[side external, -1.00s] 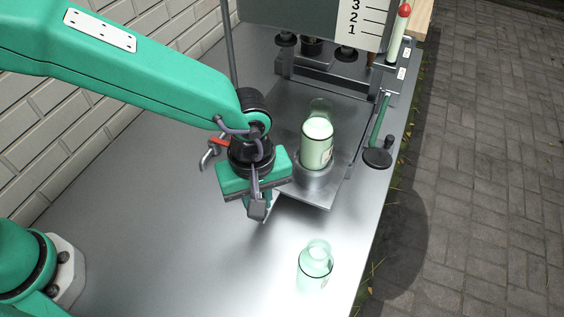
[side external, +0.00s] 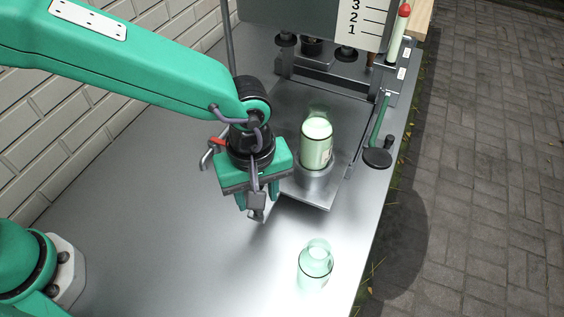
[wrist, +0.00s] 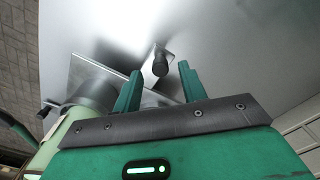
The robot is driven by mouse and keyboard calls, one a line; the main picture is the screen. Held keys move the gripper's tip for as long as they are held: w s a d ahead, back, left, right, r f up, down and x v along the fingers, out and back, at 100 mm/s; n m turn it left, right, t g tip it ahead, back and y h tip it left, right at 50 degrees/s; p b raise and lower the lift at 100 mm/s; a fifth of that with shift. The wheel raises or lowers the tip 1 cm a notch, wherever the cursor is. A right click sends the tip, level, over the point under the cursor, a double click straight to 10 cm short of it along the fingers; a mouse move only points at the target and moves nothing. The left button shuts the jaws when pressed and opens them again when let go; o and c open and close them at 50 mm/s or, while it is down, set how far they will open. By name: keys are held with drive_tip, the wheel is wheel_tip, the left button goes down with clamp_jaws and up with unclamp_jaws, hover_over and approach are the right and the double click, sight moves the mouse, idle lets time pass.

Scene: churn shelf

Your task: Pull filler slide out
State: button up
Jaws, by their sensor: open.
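The filler slide is a grey metal plate (side external: 318,200) reaching forward from the filling stand. A round grey holder (side external: 314,182) on it carries an upright bottle of pale green-white liquid (side external: 317,146). My gripper (side external: 257,201) is open at the left of the plate's front end, pointing down. The plate's edge (wrist: 84,66) shows behind, to the left.
An empty clear green bottle (side external: 315,264) stands on the metal bench (side external: 160,220) in front. A red-handled tap (side external: 213,148) is behind my gripper at left. A black-knobbed lever (side external: 377,157) is at right.

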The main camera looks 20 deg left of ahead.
drive_tip(key=shift+r, duration=3.05)
drive_tip(key=shift+w+a+r, duration=0.2)
drive_tip(key=shift+a+r, duration=0.1)
drive_tip(key=shift+a, duration=0.15)
drive_tip(key=w+a+r+m+t, duration=0.1)
drive_tip(key=a+r, duration=0.1)
drive_tip(key=a, duration=0.3)
drive_tip(key=w+a+r+m, duration=0.1)
drive_tip(key=a+r, duration=0.2)
drive_tip(key=a, duration=0.1)
drive_tip(key=s+a+r+m+t, duration=0.1)
drive_tip(key=s+a+m+t, duration=0.1)
drive_tip(key=a, duration=0.9)
drive_tip(key=s+a+r+m+t, duration=0.2)
drive_tip(key=s+a+m, duration=0.3)
drive_tip(key=a, duration=0.7)
drive_tip(key=shift+s+t, duration=0.3)
drive_tip(key=shift+s, duration=0.9)
drive_tip(key=shift+o, duration=0.5)
